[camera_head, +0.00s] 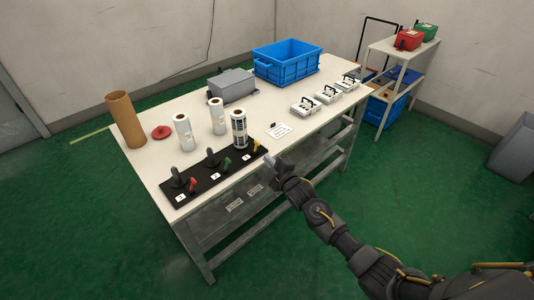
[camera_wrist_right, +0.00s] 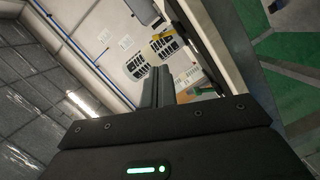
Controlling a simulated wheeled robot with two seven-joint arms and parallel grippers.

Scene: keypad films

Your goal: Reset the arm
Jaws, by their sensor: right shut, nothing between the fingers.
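My right arm reaches in from the lower right of the head view. Its gripper (camera_head: 274,165) is at the front edge of the white table (camera_head: 160,160), just right of the black board's right end. In the right wrist view the two fingers (camera_wrist_right: 159,88) are closed together with nothing between them. The board (camera_head: 215,178) holds black clamps and red, green and yellow handles. Keypad prints (camera_wrist_right: 136,66) show beyond the fingers in the wrist view. My left gripper is not in view.
Two paler rolls (camera_head: 184,133) (camera_head: 217,117), a brown tube (camera_head: 125,120) and a red disc (camera_head: 161,132) stand on the table's left. A grey box (camera_head: 232,86), blue crate (camera_head: 286,66) and white devices (camera_head: 327,95) are farther back. Green floor (camera_head: 400,190) is clear at right.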

